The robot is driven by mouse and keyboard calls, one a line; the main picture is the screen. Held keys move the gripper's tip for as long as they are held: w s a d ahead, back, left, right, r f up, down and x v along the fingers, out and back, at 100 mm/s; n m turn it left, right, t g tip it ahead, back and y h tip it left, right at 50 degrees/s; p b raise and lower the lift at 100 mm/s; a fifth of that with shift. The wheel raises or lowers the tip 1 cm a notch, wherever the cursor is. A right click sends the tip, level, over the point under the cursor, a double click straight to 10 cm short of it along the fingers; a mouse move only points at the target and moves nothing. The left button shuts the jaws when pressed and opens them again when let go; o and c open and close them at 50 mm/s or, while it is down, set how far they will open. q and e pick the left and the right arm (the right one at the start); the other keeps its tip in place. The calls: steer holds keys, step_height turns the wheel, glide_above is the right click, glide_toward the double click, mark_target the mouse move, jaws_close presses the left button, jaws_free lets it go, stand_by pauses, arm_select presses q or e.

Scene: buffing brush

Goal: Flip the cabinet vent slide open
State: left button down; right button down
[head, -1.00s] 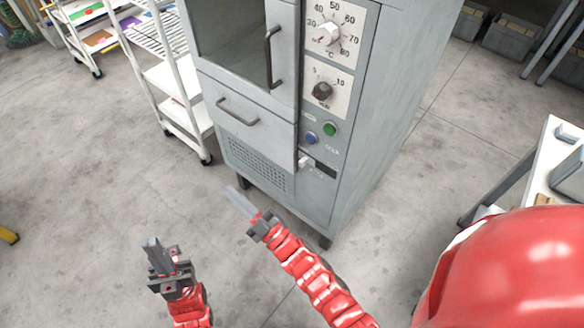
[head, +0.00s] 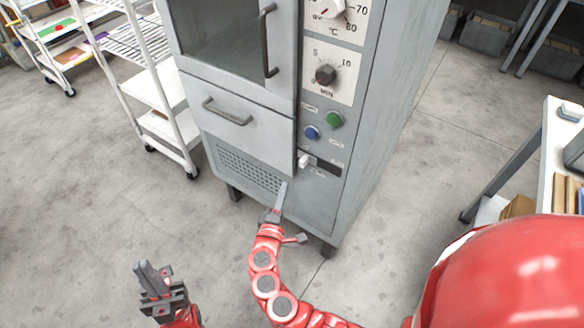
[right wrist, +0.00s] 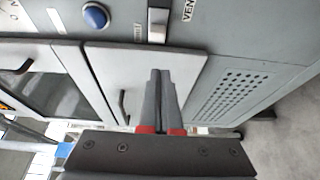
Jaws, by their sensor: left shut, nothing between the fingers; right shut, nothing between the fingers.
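The vent slide (head: 303,161) is a small pale knob at the left end of a short dark slot on the grey cabinet (head: 345,160), below the green and blue buttons. In the right wrist view the slide (right wrist: 157,24) shows near the top, beside partly cut-off "VEN" lettering. My right gripper (head: 283,186) is shut and empty, its fingers pointing up in front of the perforated grille, below and left of the slide. In the right wrist view its fingertips (right wrist: 160,74) lie below the slide, apart from it in the picture. My left gripper (head: 142,270) is shut and empty, low over the floor.
The cabinet has a drawer handle (head: 227,112), a door handle (head: 268,40) and a timer dial (head: 326,75). A white wire rack (head: 150,80) stands to its left. A table (head: 535,160) is at the right.

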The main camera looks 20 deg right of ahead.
steer(key=shift+s+d+r+m+h, duration=0.3)
steer(key=shift+r+h, duration=0.1)
steer(key=shift+h, duration=0.1)
steer(key=p, duration=0.1)
glide_toward(298, 153)
steer(key=x, duration=0.5)
steer(key=shift+w+d+f, duration=0.1)
steer(key=shift+w, duration=0.1)
steer(key=s+d, duration=0.1)
steer(key=s, duration=0.1)
steer(key=s+d, duration=0.3)
steer(key=s, duration=0.1)
steer(key=shift+s+d, duration=0.1)
steer(key=shift+d, duration=0.3)
steer(key=shift+s+d, duration=0.2)
steer(key=shift+s, duration=0.1)
